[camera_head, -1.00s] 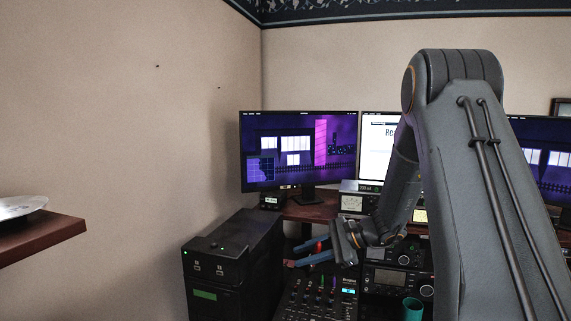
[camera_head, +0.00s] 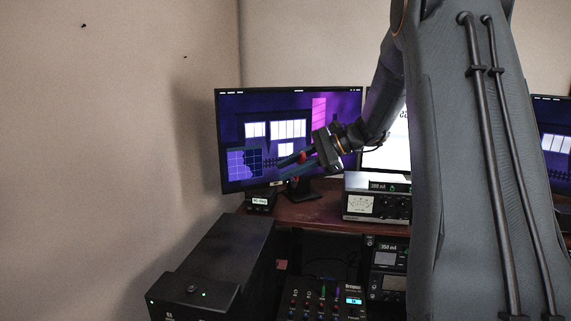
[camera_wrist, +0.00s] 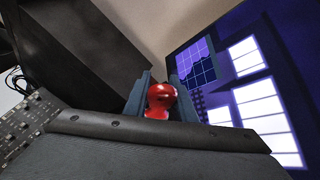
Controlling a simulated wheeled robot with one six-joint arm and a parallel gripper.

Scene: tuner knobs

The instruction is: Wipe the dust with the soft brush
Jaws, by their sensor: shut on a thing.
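My gripper (camera_head: 287,167) is raised in front of the left monitor, above the desk, with its fingers pointing left. It is shut on a red, rounded object (camera_wrist: 161,99), seemingly the handle end of the soft brush. In the wrist view, my gripper (camera_wrist: 162,92) has one finger on each side of this red end. A bit of the red object (camera_head: 303,157) also shows between the fingers in the head view. The bristles are hidden. I cannot make out any dust.
The left monitor (camera_head: 235,115) stands close behind my gripper. A metered radio unit (camera_head: 360,207) sits on the desk (camera_head: 310,212). A mixer (camera_head: 325,302) is below, and a black cabinet (camera_head: 222,255) is at lower left. The air beside the left wall is free.

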